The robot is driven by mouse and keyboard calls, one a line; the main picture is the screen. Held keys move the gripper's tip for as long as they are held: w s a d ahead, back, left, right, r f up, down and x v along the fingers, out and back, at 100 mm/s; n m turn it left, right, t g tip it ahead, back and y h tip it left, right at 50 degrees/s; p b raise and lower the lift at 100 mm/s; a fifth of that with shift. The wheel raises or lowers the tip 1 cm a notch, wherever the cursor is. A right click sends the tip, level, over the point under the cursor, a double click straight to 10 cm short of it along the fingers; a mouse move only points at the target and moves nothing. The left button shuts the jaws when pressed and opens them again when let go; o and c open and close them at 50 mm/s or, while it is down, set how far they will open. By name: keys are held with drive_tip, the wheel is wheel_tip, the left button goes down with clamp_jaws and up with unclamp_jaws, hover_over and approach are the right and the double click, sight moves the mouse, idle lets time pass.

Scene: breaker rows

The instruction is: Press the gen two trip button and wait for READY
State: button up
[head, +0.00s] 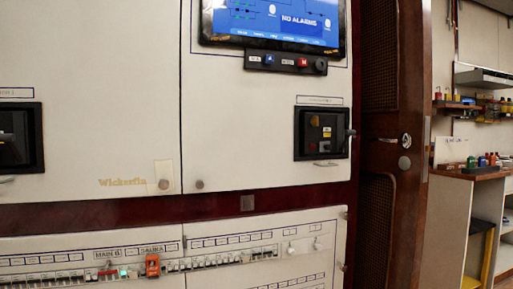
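A black breaker unit (322,133) is set in the right white panel, with a small label strip above it that is too small to read. Its face has a yellow-orange patch, a dark red patch and a small pale display, and I cannot tell which part is a trip button. A second black unit (18,138) is cut off by the left edge. No READY text is legible on either. A screen (275,22) at the top shows blue graphics and "NO ALARMS". My gripper is not in view.
Below the screen is a black strip (285,62) with blue and red buttons and a dark knob. Rows of small breakers (220,262) run along the lower panel, with an orange tag (152,266) and a green light. A brown door (392,150) and shelves stand to the right.

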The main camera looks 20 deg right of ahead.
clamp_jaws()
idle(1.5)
